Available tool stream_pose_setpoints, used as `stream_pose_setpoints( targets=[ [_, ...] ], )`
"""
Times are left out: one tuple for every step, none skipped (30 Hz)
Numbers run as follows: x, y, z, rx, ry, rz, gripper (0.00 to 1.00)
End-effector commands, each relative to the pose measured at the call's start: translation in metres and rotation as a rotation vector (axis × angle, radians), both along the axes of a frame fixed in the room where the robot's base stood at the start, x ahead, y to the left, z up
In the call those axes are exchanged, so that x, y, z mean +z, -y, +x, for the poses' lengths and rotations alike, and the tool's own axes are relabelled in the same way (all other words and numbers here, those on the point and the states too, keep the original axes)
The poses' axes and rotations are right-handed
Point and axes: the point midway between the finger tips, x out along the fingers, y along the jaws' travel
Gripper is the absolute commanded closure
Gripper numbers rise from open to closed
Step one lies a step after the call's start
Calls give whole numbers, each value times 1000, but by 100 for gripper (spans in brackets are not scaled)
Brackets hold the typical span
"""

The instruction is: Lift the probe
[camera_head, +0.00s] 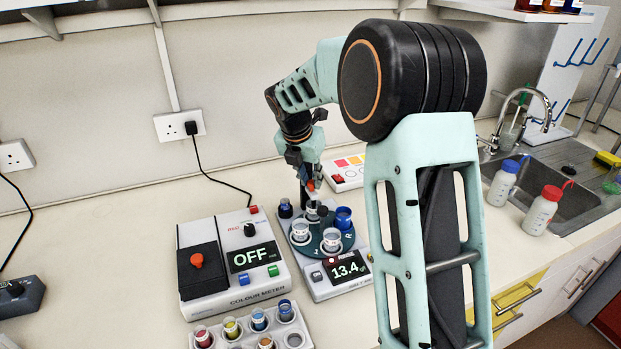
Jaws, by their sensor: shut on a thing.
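My gripper (308,184) is above the back of the meter with the round turntable (322,246), with its jaws small in the head view. It appears shut on the probe (303,198), a thin dark upright piece below the jaws, with a small orange part beside it. The probe's lower end is close to the cups at the back of the turntable; I cannot tell whether it is inside one. The meter's display (346,267) reads 13.4. White-labelled cups (331,239) and a blue one (343,217) stand on the turntable.
The colour meter (235,262), reading OFF, stands close on the left. A rack of coloured vials (250,330) is in front. A white box with coloured squares (345,172) lies behind. My arm hides the bench's middle right.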

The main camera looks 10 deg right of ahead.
Motion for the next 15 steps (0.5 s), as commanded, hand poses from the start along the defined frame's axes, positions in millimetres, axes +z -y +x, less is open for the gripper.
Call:
stream_pose_setpoints(
  targets=[
    [0,0,0,0,0,0,100],
    [0,0,0,0,0,0,100],
    [0,0,0,0,0,0,100],
    [0,0,0,0,0,0,100],
    [1,0,0,0,0,0,100],
    [2,0,0,0,0,0,100],
    [3,0,0,-1,0,0,100],
    [5,0,0,-1,0,0,100],
    [7,0,0,-1,0,0,100],
    [10,0,0,-1,0,0,100],
    [12,0,0,-1,0,0,100],
    [17,0,0,-1,0,0,100],
    [20,0,0,-1,0,0,100],
    [24,0,0,-1,0,0,100],
    [29,0,0,-1,0,0,100]
  ],
)
